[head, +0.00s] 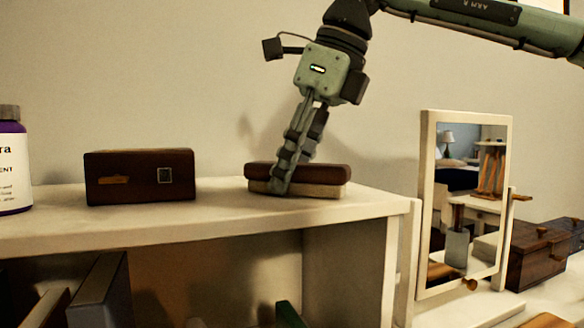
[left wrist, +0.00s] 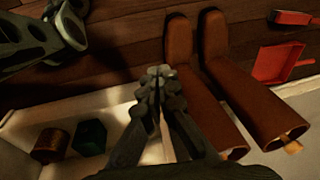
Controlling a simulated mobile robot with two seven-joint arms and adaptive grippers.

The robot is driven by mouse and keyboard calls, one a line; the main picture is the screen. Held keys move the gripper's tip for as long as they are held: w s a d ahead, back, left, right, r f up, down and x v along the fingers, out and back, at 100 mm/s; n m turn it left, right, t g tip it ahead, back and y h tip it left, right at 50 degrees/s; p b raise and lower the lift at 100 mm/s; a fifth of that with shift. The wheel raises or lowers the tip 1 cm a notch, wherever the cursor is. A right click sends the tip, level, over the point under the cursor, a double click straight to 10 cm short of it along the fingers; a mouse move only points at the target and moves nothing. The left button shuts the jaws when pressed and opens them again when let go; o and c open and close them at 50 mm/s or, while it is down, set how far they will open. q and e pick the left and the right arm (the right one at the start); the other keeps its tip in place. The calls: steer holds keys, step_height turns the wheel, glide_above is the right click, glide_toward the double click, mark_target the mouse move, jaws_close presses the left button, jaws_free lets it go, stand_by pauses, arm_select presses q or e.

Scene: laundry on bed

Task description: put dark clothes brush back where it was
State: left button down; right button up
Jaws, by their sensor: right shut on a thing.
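The dark clothes brush (head: 325,173) has a dark brown back over a pale bristle layer. It lies flat on top of the cream shelf (head: 225,213), near its right end, in the head view. My right gripper (head: 289,178) reaches down from above and is shut on the brush, one finger in front and the other mostly hidden behind it. The brush appears to touch the shelf top. My left gripper (left wrist: 157,85) shows in the left wrist view with its fingertips together and nothing visible between them.
A dark brown box (head: 140,177) and a purple bottle (head: 12,165) stand left of the brush. A framed mirror (head: 428,215) and wooden boxes (head: 540,250) are at the right. Brown boots (left wrist: 225,90) and a red dustpan (left wrist: 275,65) lie near my left gripper.

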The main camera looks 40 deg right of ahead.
steer(key=o, duration=1.1)
arm_select(q)
steer(key=shift+d+r, duration=0.1)
steer(key=shift+r, duration=0.2)
arm_select(e)
steer(key=shift+r, duration=0.1)
steer(key=shift+d+r, duration=0.1)
steer(key=shift+r, duration=0.2)
steer(key=v, duration=1.1)
arm_select(q)
steer(key=shift+s+f, duration=0.35)
arm_select(e)
steer(key=shift+s+r, duration=0.1)
steer(key=shift+r, duration=0.1)
